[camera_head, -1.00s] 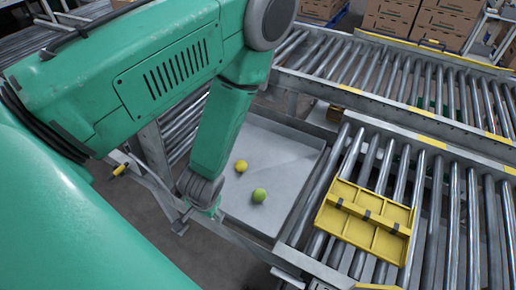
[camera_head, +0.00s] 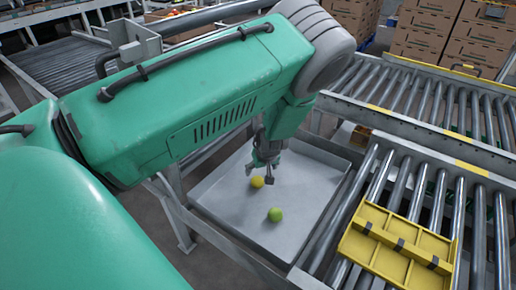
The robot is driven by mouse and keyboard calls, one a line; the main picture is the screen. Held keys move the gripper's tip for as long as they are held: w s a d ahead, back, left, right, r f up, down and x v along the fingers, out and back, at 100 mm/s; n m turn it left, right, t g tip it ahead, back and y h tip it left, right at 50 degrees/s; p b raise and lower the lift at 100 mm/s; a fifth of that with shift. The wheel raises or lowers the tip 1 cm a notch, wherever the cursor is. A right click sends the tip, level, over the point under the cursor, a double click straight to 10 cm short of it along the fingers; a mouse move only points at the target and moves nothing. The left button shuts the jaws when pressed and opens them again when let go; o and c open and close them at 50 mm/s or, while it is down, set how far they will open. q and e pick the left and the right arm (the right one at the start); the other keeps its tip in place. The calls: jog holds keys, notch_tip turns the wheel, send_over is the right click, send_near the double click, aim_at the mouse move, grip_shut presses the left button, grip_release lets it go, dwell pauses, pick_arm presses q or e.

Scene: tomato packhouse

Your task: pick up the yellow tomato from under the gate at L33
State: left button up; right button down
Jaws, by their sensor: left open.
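The yellow tomato (camera_head: 257,182) lies on the floor of a shallow grey metal tray (camera_head: 225,215). A green tomato (camera_head: 275,215) lies in the same tray, nearer to me and a little to the right. My left gripper (camera_head: 261,175) points down over the tray, close to the yellow tomato, with its fingers apart and nothing held between them. I cannot tell whether a finger touches the tomato. My right gripper is not in view. No L33 label can be read.
Roller conveyors (camera_head: 440,105) run along the tray's right and far side. A yellow slatted gate panel (camera_head: 400,245) lies on the near right rollers. Stacked cardboard boxes (camera_head: 440,35) stand at the back. The rest of the tray is bare.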

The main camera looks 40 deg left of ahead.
aim_at(258, 179)
pick_arm(q)
jog(key=b+x, duration=0.1)
jog(key=x, duration=0.4)
jog(key=shift+a+f+b, duration=0.1)
jog(key=shift+f+b, duration=0.2)
jog(key=shift+b, duration=0.05)
jog(key=b+x, duration=0.1)
jog(key=x, duration=0.1)
jog(key=b+x, duration=0.2)
jog(key=x, duration=0.1)
jog(key=shift+s+f, duration=0.15)
jog(key=shift+f, duration=0.05)
jog(key=c, duration=1)
